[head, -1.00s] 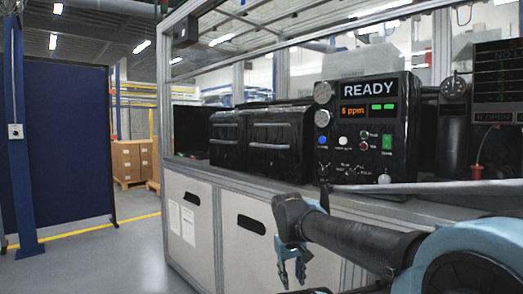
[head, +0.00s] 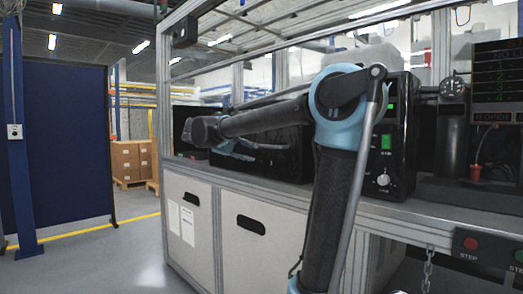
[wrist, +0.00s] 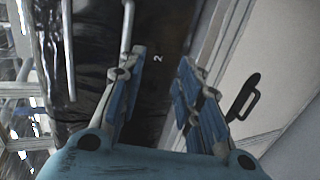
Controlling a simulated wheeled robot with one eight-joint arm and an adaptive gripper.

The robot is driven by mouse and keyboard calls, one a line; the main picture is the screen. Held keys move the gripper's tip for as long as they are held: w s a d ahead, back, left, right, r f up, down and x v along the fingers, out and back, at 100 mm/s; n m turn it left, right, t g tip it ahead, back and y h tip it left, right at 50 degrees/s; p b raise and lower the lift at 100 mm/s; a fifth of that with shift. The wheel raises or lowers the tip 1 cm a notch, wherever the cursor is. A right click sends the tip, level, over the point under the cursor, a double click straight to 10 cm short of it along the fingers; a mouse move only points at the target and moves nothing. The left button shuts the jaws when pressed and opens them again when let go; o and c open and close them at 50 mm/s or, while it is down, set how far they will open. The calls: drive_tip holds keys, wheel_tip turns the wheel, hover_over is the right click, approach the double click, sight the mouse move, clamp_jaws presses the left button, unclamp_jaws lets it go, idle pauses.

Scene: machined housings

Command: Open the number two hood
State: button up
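The number two hood (wrist: 148,85) is a dark, glossy housing marked with a white "2" in the wrist view. A pale bar handle (wrist: 128,28) runs along it, just beyond the left finger in the picture. My gripper (wrist: 163,68) is open and empty, its blue fingers apart on either side of the "2". I cannot tell whether either finger touches the hood. In the head view my gripper (head: 236,149) is in front of the black hoods (head: 288,158). My arm hides much of them there, and no number is readable.
The grey bench (head: 225,177) has white lower panels with dark slot handles (head: 251,224). The black control box (head: 400,150) stands to the right, partly behind my arm. A red STEP button (head: 470,244) is at the bench's front right. The floor (head: 110,265) at left is clear.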

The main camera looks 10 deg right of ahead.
drive_tip(key=t, duration=0.2)
approach(261, 146)
drive_tip(key=shift+h, duration=0.4)
drive_tip(key=x, duration=1.1)
drive_tip(key=shift+f, duration=0.2)
drive_tip(key=shift+s, duration=0.1)
clamp_jaws()
drive_tip(key=shift+a, duration=0.15)
